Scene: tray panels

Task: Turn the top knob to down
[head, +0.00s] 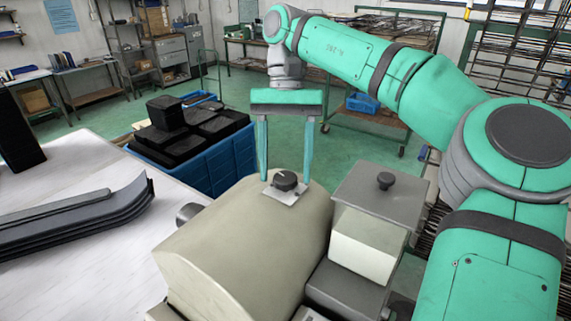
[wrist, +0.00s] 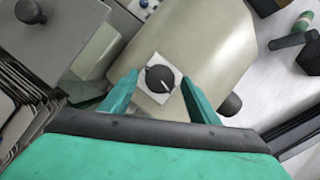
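The top knob (head: 285,180) is a dark round dial on a pale square plate (head: 287,194), set on the top of a rounded beige housing (head: 235,250). In the wrist view the knob (wrist: 160,78) carries a white pointer line directed toward the lower right of the picture. My gripper (head: 285,180) points down over the housing, its two teal fingers apart on either side of the knob. In the wrist view the open fingers (wrist: 160,85) flank the plate with a gap on both sides. I see no finger touching the knob.
A grey box lid with a black knob (head: 385,181) stands close to the right of the housing. Another dark knob (head: 188,213) sticks out at the housing's left side. Stacked dark trays (head: 75,215) lie on the white table at left. A blue crate (head: 215,165) stands behind.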

